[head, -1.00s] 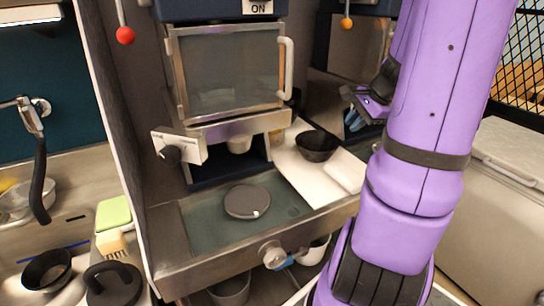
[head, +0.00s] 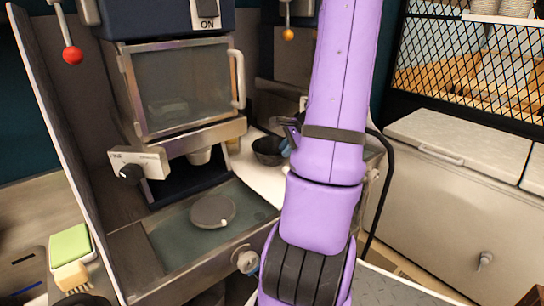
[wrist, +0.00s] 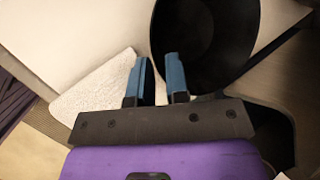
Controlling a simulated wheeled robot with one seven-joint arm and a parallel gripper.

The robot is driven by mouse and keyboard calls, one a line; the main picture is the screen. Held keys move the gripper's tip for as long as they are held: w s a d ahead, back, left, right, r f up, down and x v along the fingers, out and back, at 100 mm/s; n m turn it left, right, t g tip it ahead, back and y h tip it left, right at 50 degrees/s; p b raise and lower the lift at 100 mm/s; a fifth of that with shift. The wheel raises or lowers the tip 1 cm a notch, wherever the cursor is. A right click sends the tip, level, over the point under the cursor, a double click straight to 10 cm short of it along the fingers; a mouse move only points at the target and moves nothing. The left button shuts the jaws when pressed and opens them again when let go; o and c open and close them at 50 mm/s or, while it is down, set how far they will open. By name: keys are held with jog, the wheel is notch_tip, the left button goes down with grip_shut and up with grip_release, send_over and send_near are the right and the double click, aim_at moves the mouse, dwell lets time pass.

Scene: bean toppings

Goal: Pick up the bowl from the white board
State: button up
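The black bowl (head: 268,151) sits on the white board (head: 262,180), partly hidden behind my arm in the head view. In the wrist view the bowl (wrist: 208,40) fills the upper middle, its dark inside facing the camera, with the white board (wrist: 85,35) around its left side. My gripper (wrist: 159,65) is open, its two blue fingers apart. The right finger overlaps the bowl's left rim in the picture and the left finger is over the board outside it. I cannot tell whether either finger touches the bowl. In the head view the gripper is mostly hidden by my arm.
A white folded cloth (wrist: 92,90) lies on the board left of the fingers. The machine with a glass door (head: 182,90) and a grey round disc (head: 213,211) stand left of the bowl. A closed chest freezer (head: 455,170) is at the right.

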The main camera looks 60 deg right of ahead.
aim_at(273, 166)
jog(key=shift+x, duration=2.35)
jog(key=shift+s, duration=0.1)
jog(key=shift+c, duration=0.4)
grip_shut()
jog(key=shift+r, duration=0.1)
